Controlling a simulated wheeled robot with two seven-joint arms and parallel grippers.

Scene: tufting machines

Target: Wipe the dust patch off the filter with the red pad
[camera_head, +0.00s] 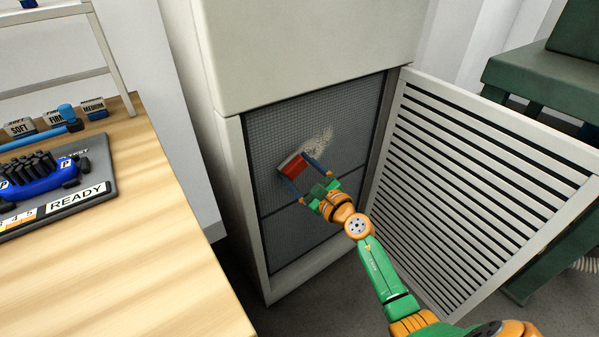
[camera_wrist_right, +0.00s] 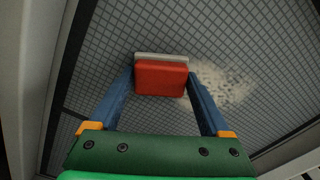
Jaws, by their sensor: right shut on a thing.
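The red pad (camera_head: 294,166) has a pale layer on its far face. My right gripper (camera_head: 304,174) is shut on it, with a blue finger on each side. In the right wrist view the red pad (camera_wrist_right: 161,78) sits between the fingertips, its pale side toward the filter mesh. I cannot tell whether it touches the mesh. The grey mesh filter (camera_head: 270,125) stands upright inside the cabinet. The pale dust patch (camera_head: 320,143) lies on its upper part, just right of and above the pad. In the right wrist view the dust patch (camera_wrist_right: 222,84) is right of the pad, partly behind a finger. My left gripper is out of view.
The louvred cabinet door (camera_head: 480,190) stands open to the right, close to my right arm. A wooden table (camera_head: 120,260) at the left holds a grey tray (camera_head: 100,187) with a blue tool, and small labelled boxes. A green machine (camera_head: 545,75) stands at the upper right.

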